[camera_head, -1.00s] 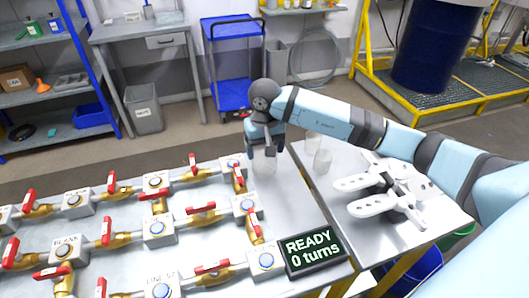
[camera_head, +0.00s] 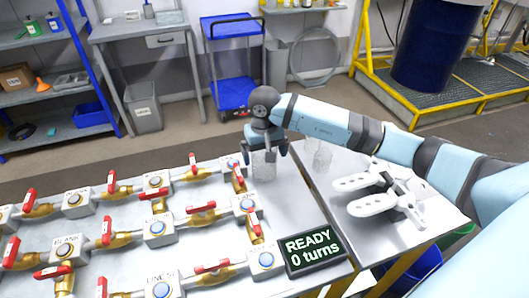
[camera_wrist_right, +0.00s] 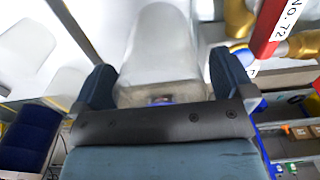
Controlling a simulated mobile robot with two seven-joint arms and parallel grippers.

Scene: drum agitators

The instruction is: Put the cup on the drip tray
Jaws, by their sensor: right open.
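A clear, see-through cup (camera_head: 264,171) stands upright on the grey bench, right of the valve rows. My right gripper (camera_head: 264,150) is over it, pointing down, with its two dark fingers spread on either side of the cup's upper part. In the right wrist view the cup (camera_wrist_right: 160,45) lies between the open fingers (camera_wrist_right: 162,85), with a gap showing on the right side. Whether either finger touches it I cannot tell. I cannot pick out the drip tray with certainty. My left gripper is not in view.
More clear cups (camera_head: 321,157) stand on the side table (camera_head: 430,222), beside white slotted parts (camera_head: 372,203). Several brass valves with red handles (camera_head: 203,208) fill the bench's left. A black display (camera_head: 314,252) reads "READY 0 turns". A blue drum (camera_head: 432,45) stands behind.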

